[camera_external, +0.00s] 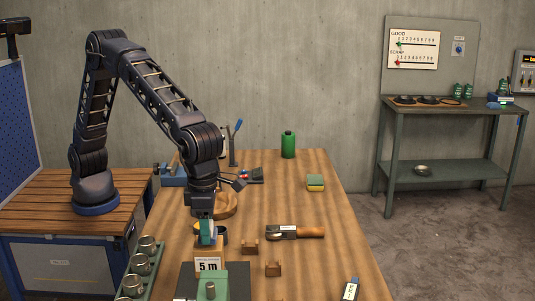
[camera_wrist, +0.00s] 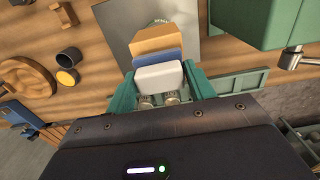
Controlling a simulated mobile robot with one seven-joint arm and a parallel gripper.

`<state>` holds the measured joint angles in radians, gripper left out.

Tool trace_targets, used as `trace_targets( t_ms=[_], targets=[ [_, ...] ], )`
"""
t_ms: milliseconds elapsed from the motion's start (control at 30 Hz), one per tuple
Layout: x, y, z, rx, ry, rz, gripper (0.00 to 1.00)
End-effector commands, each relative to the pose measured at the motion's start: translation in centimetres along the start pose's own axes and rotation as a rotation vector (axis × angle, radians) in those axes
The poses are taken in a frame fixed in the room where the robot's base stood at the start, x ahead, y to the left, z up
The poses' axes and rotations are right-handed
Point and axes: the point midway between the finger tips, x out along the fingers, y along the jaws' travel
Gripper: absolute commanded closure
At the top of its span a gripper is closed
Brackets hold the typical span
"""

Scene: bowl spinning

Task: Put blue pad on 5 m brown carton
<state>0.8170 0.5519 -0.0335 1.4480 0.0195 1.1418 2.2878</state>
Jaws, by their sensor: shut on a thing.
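My gripper (camera_external: 207,236) points down over the middle of the bench. In the wrist view its teal fingers (camera_wrist: 160,74) are shut on the blue pad (camera_wrist: 157,57), which shows as a blue layer beside a white block (camera_wrist: 160,77). I cannot tell whether the blue and white parts are one piece. A tan block (camera_wrist: 158,38), apparently the brown carton, lies just past the blue layer; whether they touch is unclear. In the external view a white "5 m" label (camera_external: 208,265) stands just in front of and below my gripper, hiding most of what is behind it.
A dark cup (camera_wrist: 67,57) and a wooden ring (camera_wrist: 25,76) are beside my gripper. A grey plate (camera_external: 238,280) with a green block (camera_external: 213,284) is in front. A tool with a wooden handle (camera_external: 310,232) and small brown blocks (camera_external: 250,248) lie to the right.

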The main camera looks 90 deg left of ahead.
Motion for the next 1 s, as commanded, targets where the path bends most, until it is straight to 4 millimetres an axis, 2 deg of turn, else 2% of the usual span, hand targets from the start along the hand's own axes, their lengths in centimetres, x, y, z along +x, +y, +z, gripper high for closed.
trace_targets(
  t_ms=[100, 467, 500, 567, 867, 1000],
  targets=[
    [1.0, 0.0, -0.1, 0.001, 0.0, 0.0, 0.68],
    [1.3, 0.0, 0.0, 0.0, 0.0, 0.0, 0.68],
    [1.3, 0.0, 0.0, 0.0, 0.0, 0.0, 0.39],
    [1.2, 0.0, 0.0, 0.0, 0.0, 0.0, 0.27],
    [1.2, 0.0, 0.0, 0.0, 0.0, 0.0, 0.25],
    [0.3, 0.0, 0.0, 0.0, -0.001, -0.002, 0.25]
  ],
)
